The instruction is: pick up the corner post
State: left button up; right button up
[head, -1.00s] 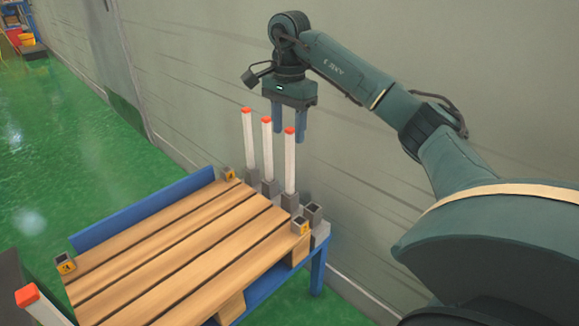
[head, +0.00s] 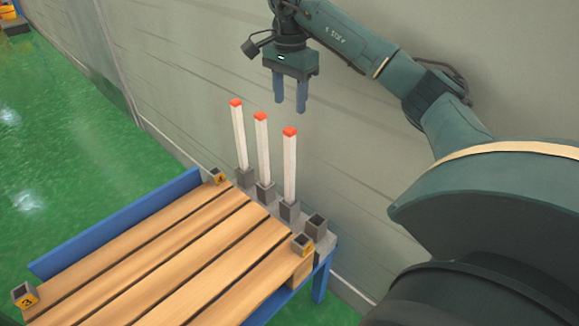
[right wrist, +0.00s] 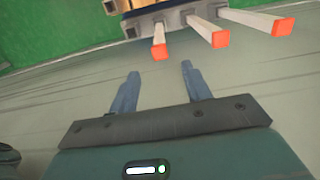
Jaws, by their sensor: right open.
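Three white corner posts with orange-red tops, a left one (head: 240,140), a middle one (head: 263,150) and a right one (head: 290,165), stand upright in grey holders in a row by the wall. My right gripper (head: 290,105) is open and empty, its fingers pointing down. In the head view its fingertips appear just above the right post's top, apart from it. In the right wrist view the fingers (right wrist: 160,72) are spread with nothing between them, and the post tops (right wrist: 159,50) show beyond them. My left gripper is not in view.
A wooden slatted pallet (head: 185,245) lies on a blue-framed stand (head: 115,225). Yellow-marked square sockets (head: 303,244) sit at its visible corners. An empty grey holder (head: 315,226) stands right of the posts. The grey wall (head: 400,250) is close behind.

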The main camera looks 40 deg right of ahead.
aim_at(290, 129)
notch_tip(290, 129, down, 11)
jog(key=b, duration=0.2)
jog(key=shift+f+b, duration=0.2)
jog(key=shift+b, duration=0.1)
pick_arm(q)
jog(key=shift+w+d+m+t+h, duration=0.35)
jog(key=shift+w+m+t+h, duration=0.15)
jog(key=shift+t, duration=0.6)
pick_arm(e)
grip_shut()
jog(key=shift+r, duration=0.1)
